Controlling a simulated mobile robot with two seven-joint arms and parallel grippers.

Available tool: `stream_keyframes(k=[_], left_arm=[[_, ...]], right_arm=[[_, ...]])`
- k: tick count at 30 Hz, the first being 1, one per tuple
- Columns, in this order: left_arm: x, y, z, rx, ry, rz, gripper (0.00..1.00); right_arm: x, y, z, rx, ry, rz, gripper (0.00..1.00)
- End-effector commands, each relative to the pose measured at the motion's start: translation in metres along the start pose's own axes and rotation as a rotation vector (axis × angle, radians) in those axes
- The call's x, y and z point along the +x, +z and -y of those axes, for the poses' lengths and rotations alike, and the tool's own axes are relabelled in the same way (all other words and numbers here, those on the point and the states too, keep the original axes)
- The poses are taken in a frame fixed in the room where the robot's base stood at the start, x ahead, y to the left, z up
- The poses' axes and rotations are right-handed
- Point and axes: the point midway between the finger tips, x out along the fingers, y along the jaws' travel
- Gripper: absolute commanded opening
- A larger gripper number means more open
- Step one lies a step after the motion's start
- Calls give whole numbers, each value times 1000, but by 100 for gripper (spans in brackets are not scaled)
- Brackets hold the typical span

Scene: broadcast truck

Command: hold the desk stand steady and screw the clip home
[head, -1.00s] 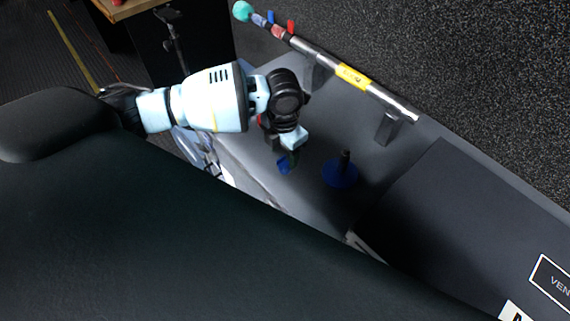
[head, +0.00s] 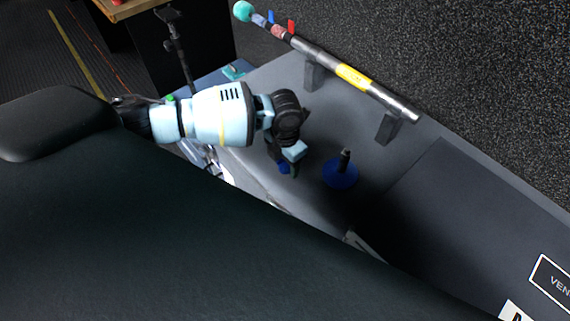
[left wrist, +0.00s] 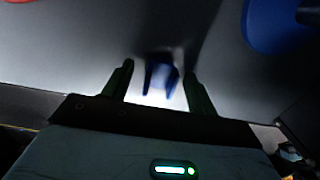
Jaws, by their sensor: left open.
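The desk stand (head: 340,174) has a round blue base and a short dark upright post. It stands on the grey counter, right of my left gripper and apart from it. A small blue clip (head: 283,167) is at my left gripper (head: 288,166), partly hidden by it in the head view. In the left wrist view the clip (left wrist: 161,78) shows two dark blue prongs between the open fingers of my left gripper (left wrist: 158,75), with gaps at both sides. The stand's blue base (left wrist: 278,25) shows at the top right there. My right gripper is in neither view.
A pole (head: 325,62) with a yellow label and teal tip rests on grey supports (head: 386,127) along the counter's back edge. A dark panel (head: 465,215) lies to the right. A large dark padded surface (head: 150,235) fills the foreground. A bare counter strip separates clip and stand.

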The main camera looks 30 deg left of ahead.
Motion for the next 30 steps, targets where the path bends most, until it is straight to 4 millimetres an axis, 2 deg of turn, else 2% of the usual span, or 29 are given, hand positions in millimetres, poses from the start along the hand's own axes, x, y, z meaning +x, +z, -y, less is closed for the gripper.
stream_keyframes(k=[4, 15, 17, 18, 25, 30], left_arm=[[0, 0, 0, 0, 0, 0, 58], [0, 0, 0, 0, 0, 1, 10], [-1, 0, 0, 0, 0, 1, 10], [-1, 0, 0, 0, 0, 1, 7], [-2, 0, 0, 0, 0, 1, 6], [-12, 1, 0, 0, 1, 2, 6]], right_arm=[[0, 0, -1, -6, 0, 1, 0], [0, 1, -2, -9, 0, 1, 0], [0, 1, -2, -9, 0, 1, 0], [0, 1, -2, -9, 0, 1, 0], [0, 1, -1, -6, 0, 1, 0], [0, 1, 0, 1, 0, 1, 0]])
